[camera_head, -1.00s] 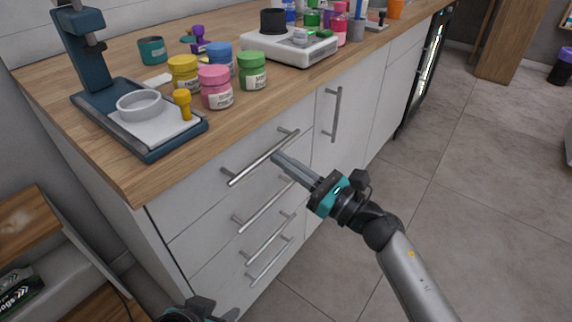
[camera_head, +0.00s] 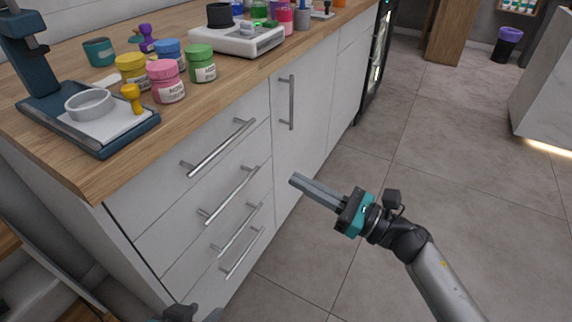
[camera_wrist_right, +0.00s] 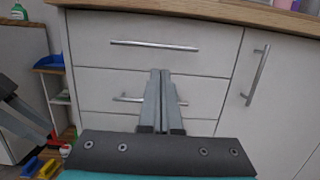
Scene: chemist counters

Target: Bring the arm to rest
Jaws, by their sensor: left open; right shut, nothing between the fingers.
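My right gripper (camera_head: 294,180) is shut and empty in the head view. It hangs in free air in front of the white cabinet (camera_head: 288,160), apart from the drawer handles. In the right wrist view the two fingers of this gripper (camera_wrist_right: 161,72) lie together, pointing at the drawer fronts with nothing between them. Only a dark part of my left gripper (camera_head: 190,312) shows at the bottom edge of the head view; its fingertips are hard to make out.
The drawers with bar handles (camera_head: 218,148) and the cabinet door (camera_head: 298,120) are closed. The wooden counter (camera_head: 95,178) carries jars, a blue stand (camera_head: 40,85) and a white scale (camera_head: 240,40). Grey floor (camera_head: 450,150) is free to the right. A bin (camera_head: 506,46) stands far back.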

